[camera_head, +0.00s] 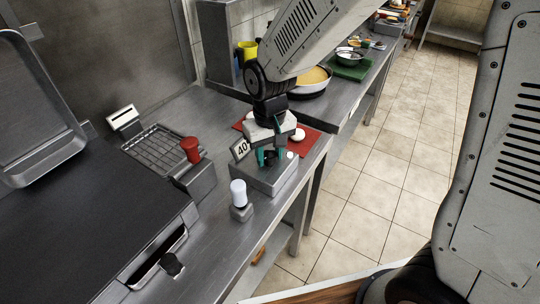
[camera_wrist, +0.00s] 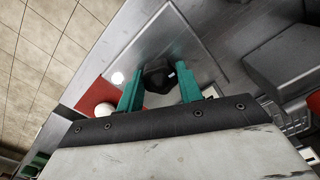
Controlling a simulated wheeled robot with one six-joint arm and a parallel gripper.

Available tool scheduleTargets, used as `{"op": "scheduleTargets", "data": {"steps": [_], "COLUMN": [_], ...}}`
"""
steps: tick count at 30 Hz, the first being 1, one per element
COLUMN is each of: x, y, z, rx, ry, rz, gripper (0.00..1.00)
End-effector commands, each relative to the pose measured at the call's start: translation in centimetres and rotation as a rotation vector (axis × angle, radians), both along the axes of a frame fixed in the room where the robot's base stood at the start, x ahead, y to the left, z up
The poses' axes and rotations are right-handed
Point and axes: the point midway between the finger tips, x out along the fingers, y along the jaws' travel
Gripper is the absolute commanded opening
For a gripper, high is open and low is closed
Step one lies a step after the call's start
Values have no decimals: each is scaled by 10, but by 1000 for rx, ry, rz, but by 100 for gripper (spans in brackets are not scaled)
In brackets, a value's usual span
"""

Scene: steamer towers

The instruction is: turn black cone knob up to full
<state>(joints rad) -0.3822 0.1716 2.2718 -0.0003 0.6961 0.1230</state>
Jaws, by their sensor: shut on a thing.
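My gripper (camera_head: 268,158) reaches down over a low steel box (camera_head: 262,183) on the counter. Its teal fingers, also in the wrist view (camera_wrist: 159,70), are shut on a black knob (camera_wrist: 158,80) on top of the box. The knob is dark and faceted, with a small white mark on its right side. In the head view the fingers hide most of it. A small card reading 40 (camera_head: 240,149) stands beside the gripper. A small white round light or button (camera_head: 290,155) is on the box, right of the fingers.
A white-topped shaker-like object (camera_head: 238,194) stands in front of the box. A red knob or cap (camera_head: 190,149) tops another steel box at left. A red board (camera_head: 307,143) lies behind. A black griddle (camera_head: 90,225) fills the left. Tiled floor is clear at right.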

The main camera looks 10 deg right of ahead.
Motion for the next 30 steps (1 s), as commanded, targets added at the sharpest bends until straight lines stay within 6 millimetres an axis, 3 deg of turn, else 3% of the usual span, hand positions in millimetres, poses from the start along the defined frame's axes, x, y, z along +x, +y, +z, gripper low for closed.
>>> {"op": "scheduleTargets", "data": {"steps": [1, 2, 3, 12, 22, 30], "x": [-3, -3, -3, -1, 0, 0], "y": [-1, -1, -1, 0, -1, -1], "z": [-3, -3, -3, -1, -1, -1], "rx": [-3, -3, -3, -1, -2, -2], "ry": [8, 8, 8, 4, 2, 2], "rz": [0, 0, 1, 23, 455, 529], "gripper": [4, 42, 49, 49, 49, 49]}}
